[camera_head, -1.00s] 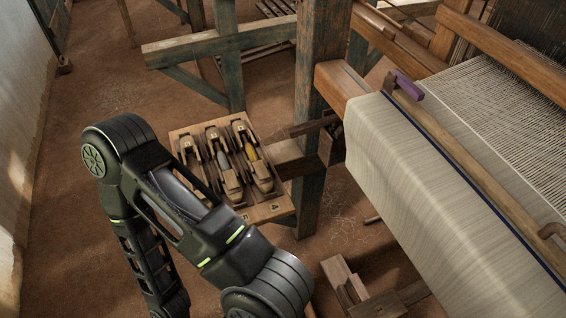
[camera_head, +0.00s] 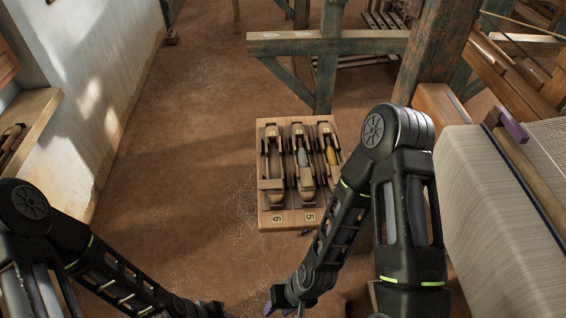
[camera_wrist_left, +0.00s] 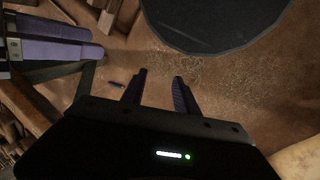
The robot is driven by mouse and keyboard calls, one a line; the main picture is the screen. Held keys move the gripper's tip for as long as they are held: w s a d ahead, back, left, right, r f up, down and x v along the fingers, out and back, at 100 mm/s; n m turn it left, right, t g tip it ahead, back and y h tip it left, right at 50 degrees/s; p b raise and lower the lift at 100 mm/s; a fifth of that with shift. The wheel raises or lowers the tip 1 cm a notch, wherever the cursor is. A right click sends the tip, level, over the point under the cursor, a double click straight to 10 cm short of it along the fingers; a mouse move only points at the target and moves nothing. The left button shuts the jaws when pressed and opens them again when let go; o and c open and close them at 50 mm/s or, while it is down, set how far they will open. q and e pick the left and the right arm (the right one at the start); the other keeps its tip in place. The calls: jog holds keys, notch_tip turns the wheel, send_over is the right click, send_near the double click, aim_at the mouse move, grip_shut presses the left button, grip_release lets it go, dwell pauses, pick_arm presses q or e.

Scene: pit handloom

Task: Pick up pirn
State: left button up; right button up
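A yellow pirn (camera_head: 331,152) lies in the right shuttle and a grey pirn (camera_head: 303,157) in the middle one. The left shuttle (camera_head: 272,165) shows no coloured thread. My right gripper (camera_head: 285,309) is at the bottom edge, short of the board; its fingers look apart and empty. My left gripper's tips (camera_wrist_left: 160,84) are open and empty in the left wrist view. In the head view it is mostly cut off at the bottom.
The loom with pale cloth (camera_head: 480,220) stands at the right, and a wooden post (camera_head: 432,55) rises behind my right arm. A white wall (camera_head: 75,60) with a wooden shelf (camera_head: 32,115) is at the left. The earthen floor (camera_head: 190,150) between is clear.

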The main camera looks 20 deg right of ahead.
pick_arm(q)
jog(key=shift+o, duration=0.4)
jog(key=o, duration=0.3)
